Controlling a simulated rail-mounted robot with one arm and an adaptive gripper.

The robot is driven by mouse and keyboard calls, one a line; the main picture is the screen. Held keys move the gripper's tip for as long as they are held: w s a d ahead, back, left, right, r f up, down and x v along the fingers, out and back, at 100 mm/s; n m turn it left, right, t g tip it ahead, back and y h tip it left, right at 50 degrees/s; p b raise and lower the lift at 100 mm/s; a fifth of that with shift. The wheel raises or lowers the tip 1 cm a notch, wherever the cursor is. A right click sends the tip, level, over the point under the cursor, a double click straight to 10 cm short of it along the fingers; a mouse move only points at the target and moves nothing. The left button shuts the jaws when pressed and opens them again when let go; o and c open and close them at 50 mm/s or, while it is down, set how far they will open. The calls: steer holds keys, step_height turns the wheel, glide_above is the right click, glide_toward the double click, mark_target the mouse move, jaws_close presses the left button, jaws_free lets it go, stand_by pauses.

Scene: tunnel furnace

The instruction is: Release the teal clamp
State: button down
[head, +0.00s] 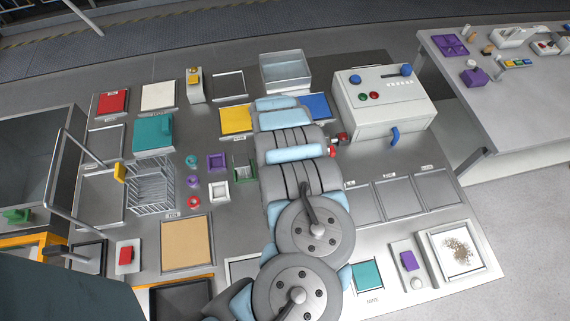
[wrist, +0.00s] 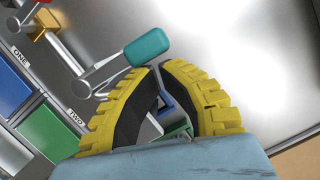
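The teal clamp (wrist: 147,47) shows in the wrist view as a rounded teal grip on a metal lever. The lever runs down and left to a pivot on a metal strip. My gripper (wrist: 160,70) has yellow ribbed fingers with black inner sides. Its fingertips are nearly together just below the teal grip, and I see nothing held between them. I cannot tell whether the right finger touches the grip. In the head view my arm hides the gripper and the teal clamp.
A yellow clamp (wrist: 42,20) stands on the same strip, with a red handle beyond it. Blue (wrist: 8,92) and green (wrist: 46,130) panels lie left of the fingers.

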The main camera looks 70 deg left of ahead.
steer(key=shift+w+d, duration=0.15)
steer(key=shift+w, duration=0.15)
stand_by(0.4)
steer(key=shift+s, duration=0.1)
steer(key=s+r+p, duration=0.4)
steer(key=s+r, duration=0.2)
steer(key=r, duration=0.3)
steer(key=shift+s+a+r+p, duration=0.15)
steer(key=shift+a+r+p, duration=0.1)
steer(key=shift+r+p, duration=0.1)
stand_by(0.7)
